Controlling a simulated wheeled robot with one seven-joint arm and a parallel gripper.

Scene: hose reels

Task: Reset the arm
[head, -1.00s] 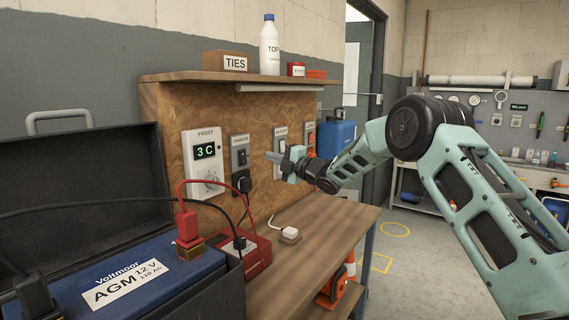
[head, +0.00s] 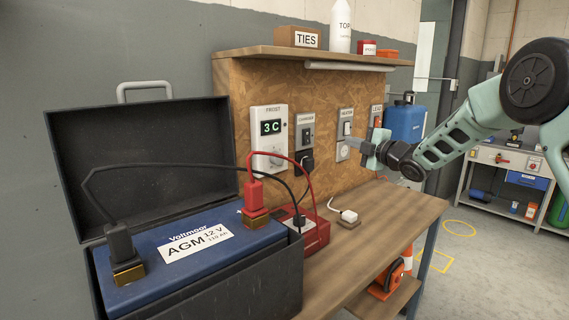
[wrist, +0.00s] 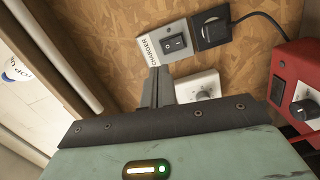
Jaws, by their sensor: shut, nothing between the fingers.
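My gripper (head: 356,144) is at the right in the head view, its fingers pointing left in front of the chipboard panel (head: 250,97). The fingers are shut with nothing between them. In the wrist view my gripper (wrist: 158,86) shows as two grey fingers pressed together. My green arm runs from it to the upper right of the head view. The heater switch (head: 346,129) is just behind the fingertips in the head view; I cannot tell whether they touch it. The charger switch (head: 305,131) is to their left and also shows in the wrist view (wrist: 174,43).
An open black box holds a blue battery (head: 180,255) with red and black clamps. A shelf (head: 310,53) overhangs the panel. Open floor (head: 485,265) lies right.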

